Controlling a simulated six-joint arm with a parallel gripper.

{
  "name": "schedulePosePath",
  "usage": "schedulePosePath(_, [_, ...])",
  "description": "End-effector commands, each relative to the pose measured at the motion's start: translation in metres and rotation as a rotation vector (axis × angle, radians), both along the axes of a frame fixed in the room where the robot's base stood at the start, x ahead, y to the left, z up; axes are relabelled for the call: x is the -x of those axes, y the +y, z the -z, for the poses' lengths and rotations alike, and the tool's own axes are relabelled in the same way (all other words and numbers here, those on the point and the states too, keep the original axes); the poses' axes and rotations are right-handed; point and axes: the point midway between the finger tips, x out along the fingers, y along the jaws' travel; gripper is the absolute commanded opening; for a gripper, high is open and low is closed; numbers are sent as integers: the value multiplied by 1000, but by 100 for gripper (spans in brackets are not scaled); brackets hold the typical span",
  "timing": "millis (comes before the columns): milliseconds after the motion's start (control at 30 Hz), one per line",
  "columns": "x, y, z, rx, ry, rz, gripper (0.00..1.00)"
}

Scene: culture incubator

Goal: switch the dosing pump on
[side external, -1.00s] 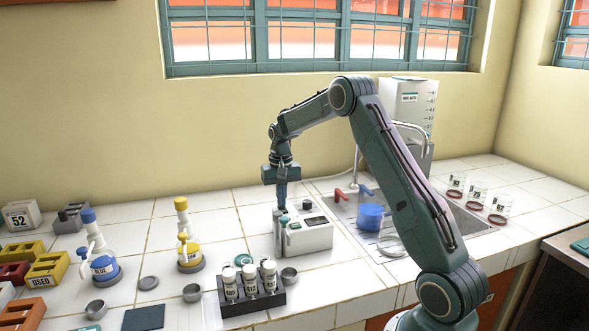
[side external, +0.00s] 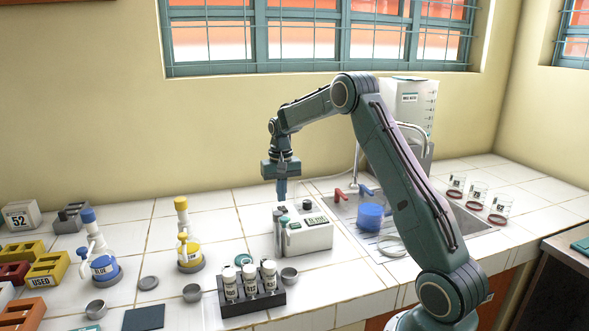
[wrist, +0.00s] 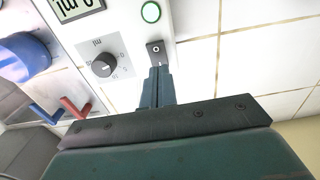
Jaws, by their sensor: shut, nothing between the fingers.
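The display is bright with dark digits, shown upside down and partly cut off. My gripper (side external: 282,200) is shut and empty, pointing down just above the pump's switch end. In the wrist view its fingertips (wrist: 158,70) lie right beside the switch; contact cannot be told.
A rack (side external: 251,303) of white-capped vials stands in front of the pump. A blue beaker (side external: 370,216) and the red and blue taps are at the sink to the right. Yellow and blue-labelled flasks stand left.

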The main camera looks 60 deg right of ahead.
Motion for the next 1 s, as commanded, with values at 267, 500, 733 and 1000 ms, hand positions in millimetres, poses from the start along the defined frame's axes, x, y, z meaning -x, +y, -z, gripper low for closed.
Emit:
schedulePosePath(267, [0, 0, -16, 1, -1, 0, 0])
schedulePosePath(500, [0, 0, -30, 1, -1, 0, 0])
schedulePosePath(733, [0, 0, -43, 1, -1, 0, 0])
schedulePosePath(1000, [0, 0, -50, 0, 0, 0, 0])
